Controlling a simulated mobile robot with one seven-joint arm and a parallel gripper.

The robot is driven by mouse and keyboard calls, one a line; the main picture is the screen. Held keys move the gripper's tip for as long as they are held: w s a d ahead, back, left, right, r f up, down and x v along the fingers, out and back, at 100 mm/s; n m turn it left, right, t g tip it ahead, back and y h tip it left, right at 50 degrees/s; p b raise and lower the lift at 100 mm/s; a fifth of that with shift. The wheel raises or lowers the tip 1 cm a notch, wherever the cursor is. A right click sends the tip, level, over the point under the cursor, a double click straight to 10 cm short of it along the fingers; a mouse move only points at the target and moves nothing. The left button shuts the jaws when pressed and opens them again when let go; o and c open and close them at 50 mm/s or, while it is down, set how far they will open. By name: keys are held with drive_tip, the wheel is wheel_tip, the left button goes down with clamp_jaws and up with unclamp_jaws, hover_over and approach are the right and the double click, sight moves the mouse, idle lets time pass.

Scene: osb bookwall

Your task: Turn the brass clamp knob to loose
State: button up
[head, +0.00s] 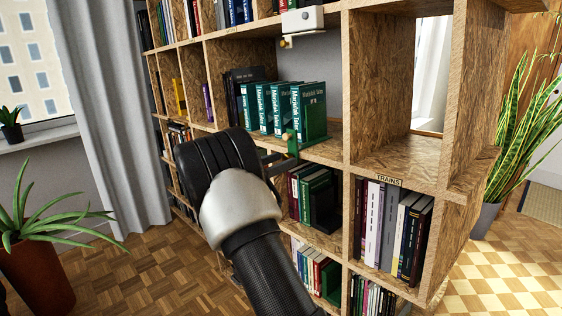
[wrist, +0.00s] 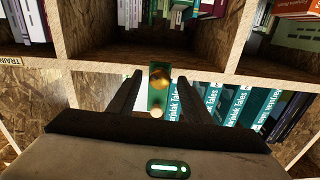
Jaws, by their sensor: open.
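A green clamp (head: 292,146) sits at the front edge of a bookwall shelf, beside a row of teal books (head: 312,112). Its brass knob (head: 286,137) is small in the head view. In the wrist view the brass knob (wrist: 160,77) shows on the green clamp body (wrist: 157,98), with a pale round end below it. My gripper (head: 278,163) is open, its fingers pointing toward the clamp. In the wrist view the fingertips of my gripper (wrist: 159,80) lie left and right of the knob, with gaps on both sides. I cannot tell the remaining depth between them.
The OSB bookwall (head: 345,100) has several compartments of books above, below and beside the clamp. A white device (head: 301,20) is mounted higher up. A potted plant (head: 40,265) stands at the left and another (head: 488,220) at the right. Parquet floor is open at the lower left.

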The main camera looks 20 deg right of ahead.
drive_tip(key=shift+w+d, duration=0.1)
drive_tip(key=shift+d, duration=0.15)
drive_tip(key=c, duration=1.1)
drive_tip(key=shift+o, duration=0.2)
